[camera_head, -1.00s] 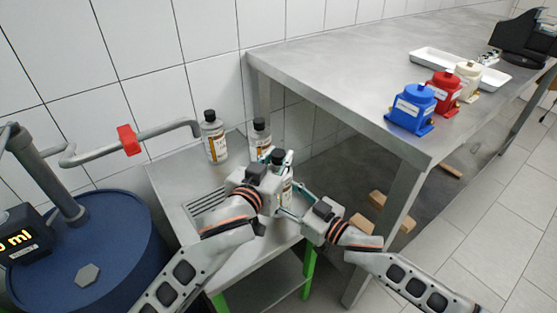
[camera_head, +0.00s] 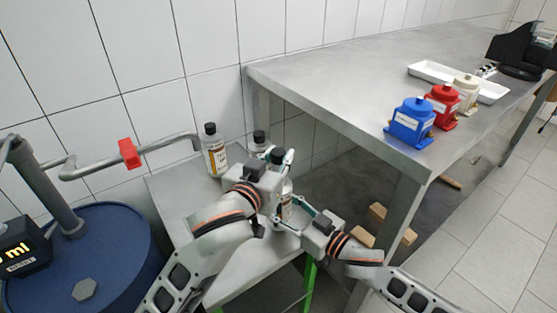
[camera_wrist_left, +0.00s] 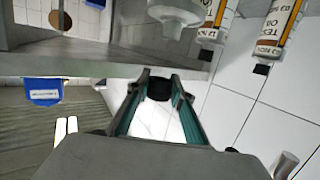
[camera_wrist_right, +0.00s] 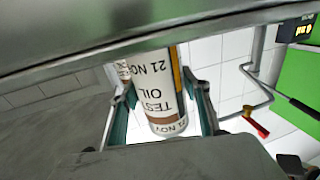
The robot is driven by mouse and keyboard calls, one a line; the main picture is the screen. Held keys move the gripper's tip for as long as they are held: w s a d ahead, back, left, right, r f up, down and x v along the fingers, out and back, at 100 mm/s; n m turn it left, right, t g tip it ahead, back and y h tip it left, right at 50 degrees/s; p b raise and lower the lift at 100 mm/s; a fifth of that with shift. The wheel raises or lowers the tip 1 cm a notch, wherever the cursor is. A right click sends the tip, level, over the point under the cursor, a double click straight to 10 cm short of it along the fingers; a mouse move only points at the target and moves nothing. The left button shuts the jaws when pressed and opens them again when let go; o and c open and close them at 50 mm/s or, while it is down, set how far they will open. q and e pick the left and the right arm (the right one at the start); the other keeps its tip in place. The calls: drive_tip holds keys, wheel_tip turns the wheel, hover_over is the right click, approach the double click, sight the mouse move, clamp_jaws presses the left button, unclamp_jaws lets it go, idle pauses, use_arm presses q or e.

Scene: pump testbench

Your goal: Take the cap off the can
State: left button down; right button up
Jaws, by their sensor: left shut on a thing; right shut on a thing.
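The can (camera_head: 285,188) is white with a printed label and stands on the small side table. My right gripper (camera_head: 287,210) is shut around its body; the label shows between the fingers in the right wrist view (camera_wrist_right: 160,92). The black cap (camera_wrist_left: 158,88) is shut between the fingertips of my left gripper (camera_wrist_left: 158,82). In the left wrist view a gap separates the cap from the can's bare white neck (camera_wrist_left: 172,28). In the head view my left gripper (camera_head: 280,158) is above the can, and its hand partly hides the can.
Two more capped bottles (camera_head: 214,150) (camera_head: 258,142) stand behind on the small table (camera_head: 180,200). A grey pipe with a red handle (camera_head: 129,153) crosses at left above a blue drum (camera_head: 110,250). The workbench (camera_head: 330,80) at right carries blue, red and cream pumps and a white tray.

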drive_tip(key=o, duration=1.7)
drive_tip(key=shift+c, duration=0.2)
